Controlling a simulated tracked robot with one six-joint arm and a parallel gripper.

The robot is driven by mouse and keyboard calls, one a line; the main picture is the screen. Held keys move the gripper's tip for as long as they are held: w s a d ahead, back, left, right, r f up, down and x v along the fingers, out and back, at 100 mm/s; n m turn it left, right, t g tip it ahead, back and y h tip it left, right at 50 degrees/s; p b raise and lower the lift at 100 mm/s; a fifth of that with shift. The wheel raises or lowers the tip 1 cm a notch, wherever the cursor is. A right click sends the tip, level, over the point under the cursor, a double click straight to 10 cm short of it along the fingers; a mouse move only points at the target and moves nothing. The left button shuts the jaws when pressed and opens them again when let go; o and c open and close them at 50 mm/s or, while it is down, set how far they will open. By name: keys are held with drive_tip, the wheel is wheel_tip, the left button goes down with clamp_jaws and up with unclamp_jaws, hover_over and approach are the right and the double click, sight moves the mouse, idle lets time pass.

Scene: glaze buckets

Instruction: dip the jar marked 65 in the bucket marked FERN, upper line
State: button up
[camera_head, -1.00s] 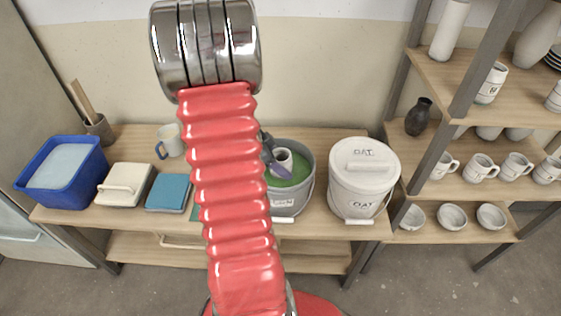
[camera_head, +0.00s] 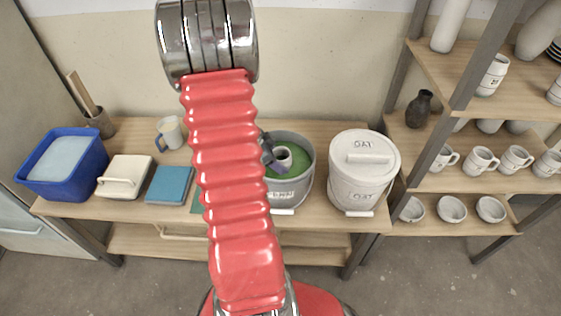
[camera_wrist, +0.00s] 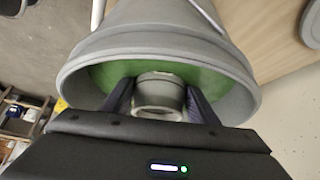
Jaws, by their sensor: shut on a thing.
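The grey bucket (camera_head: 303,182) stands open on the table, its green glaze (camera_head: 301,164) showing. Its front label is partly hidden by my arm; the last letters look like RN. A pale jar (camera_head: 284,155) is inside the rim, and its lower part seems to be in the glaze; how deep I cannot tell. In the wrist view my gripper (camera_wrist: 160,100) is shut on the jar (camera_wrist: 158,88), one dark finger on each side, over the green glaze. No number shows on the jar.
A lidded white bucket (camera_head: 361,185) marked OAT stands close on the right. To the left are a blue tub (camera_head: 62,180), a cream lidded box (camera_head: 122,180), a teal-topped block (camera_head: 168,184) and a mug (camera_head: 170,132). Shelves with pottery (camera_head: 480,160) rise at the right.

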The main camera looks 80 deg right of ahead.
drive_tip(key=shift+f, duration=0.45)
drive_tip(key=shift+f, duration=0.15)
idle(0.3)
idle(1.6)
drive_tip(key=shift+r, duration=4.7)
drive_tip(key=shift+r, duration=0.1)
wheel_tip(320, 180, up, 8)
drive_tip(key=shift+f, duration=0.25)
